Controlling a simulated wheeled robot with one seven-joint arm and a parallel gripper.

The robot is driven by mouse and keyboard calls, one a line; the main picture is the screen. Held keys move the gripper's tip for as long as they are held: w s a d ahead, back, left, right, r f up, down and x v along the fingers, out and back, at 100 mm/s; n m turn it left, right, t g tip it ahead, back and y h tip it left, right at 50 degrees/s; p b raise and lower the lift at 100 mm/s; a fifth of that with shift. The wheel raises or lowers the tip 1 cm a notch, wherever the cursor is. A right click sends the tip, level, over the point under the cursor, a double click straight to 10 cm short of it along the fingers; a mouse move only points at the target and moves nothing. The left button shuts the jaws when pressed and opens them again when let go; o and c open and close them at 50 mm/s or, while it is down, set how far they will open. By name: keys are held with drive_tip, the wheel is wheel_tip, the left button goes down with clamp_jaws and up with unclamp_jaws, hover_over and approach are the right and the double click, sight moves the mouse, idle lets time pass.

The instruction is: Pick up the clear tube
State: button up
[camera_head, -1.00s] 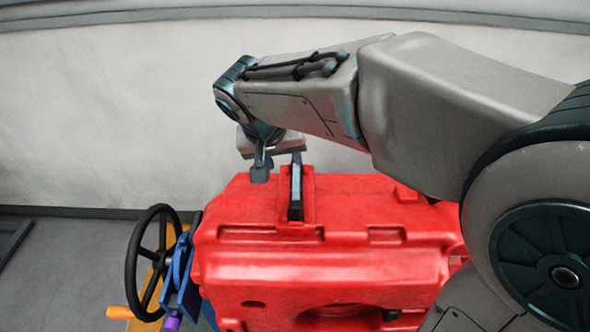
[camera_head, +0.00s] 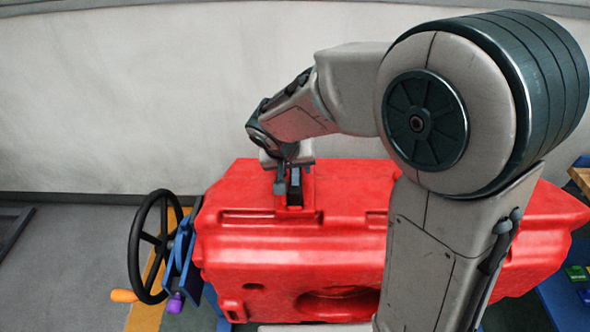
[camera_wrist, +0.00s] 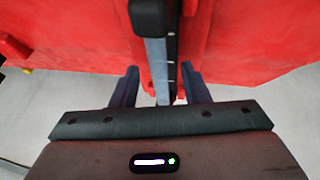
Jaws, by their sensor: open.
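The clear tube (camera_wrist: 157,68) shows in the wrist view as a narrow grey-blue upright strip beside a dark marked edge, with a black cap at its near end. It stands at the red tank (camera_head: 340,235). In the head view only the dark upright fitting (camera_head: 295,186) around it shows clearly, in a notch in the tank's top. My gripper (camera_wrist: 161,72) is open. Its two dark fingers lie on either side of the tube, with a gap visible on both sides. In the head view my gripper (camera_head: 283,172) is at the top of the fitting and partly overlaps it.
A black handwheel (camera_head: 150,246) with an orange handle (camera_head: 123,296) stands left of the tank on a blue bracket. A pale wall (camera_head: 100,100) rises behind the tank. Open grey floor (camera_head: 70,270) lies at the left. Small green parts (camera_head: 577,272) sit at the far right.

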clamp_jaws()
drive_tip(key=shift+r, duration=0.15)
